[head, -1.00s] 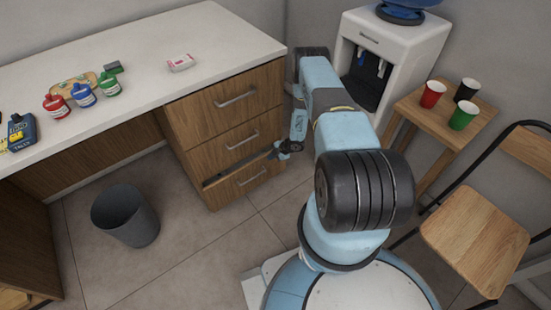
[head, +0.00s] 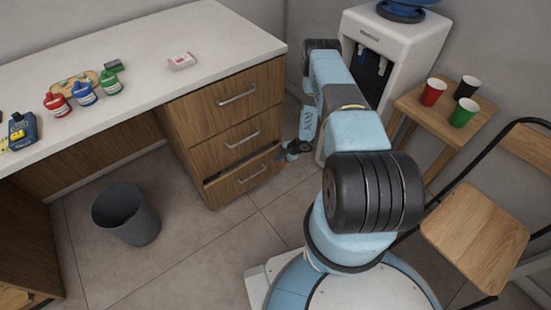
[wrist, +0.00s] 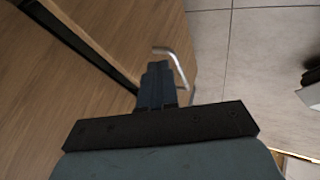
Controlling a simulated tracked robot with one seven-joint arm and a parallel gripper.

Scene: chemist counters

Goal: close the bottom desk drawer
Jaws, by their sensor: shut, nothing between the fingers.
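The bottom desk drawer (head: 225,190) is the lowest of the wooden drawers under the white desk top. It stands slightly open, with a dark gap along its top edge. Its metal handle (head: 252,175) shows on the front and also in the wrist view (wrist: 179,68). My gripper (head: 283,154) is at the right end of this drawer, near its upper front corner. In the wrist view my gripper (wrist: 156,72) is shut and empty, with its fingers close to the handle and over the wood front. I cannot tell whether they touch it.
The top drawer (head: 205,110) and middle drawer (head: 205,152) look shut. A grey bin (head: 126,214) stands on the floor at left. A water cooler (head: 415,40), a small table (head: 410,105) with cups and a wooden chair (head: 475,225) are at right. Floor before the drawers is clear.

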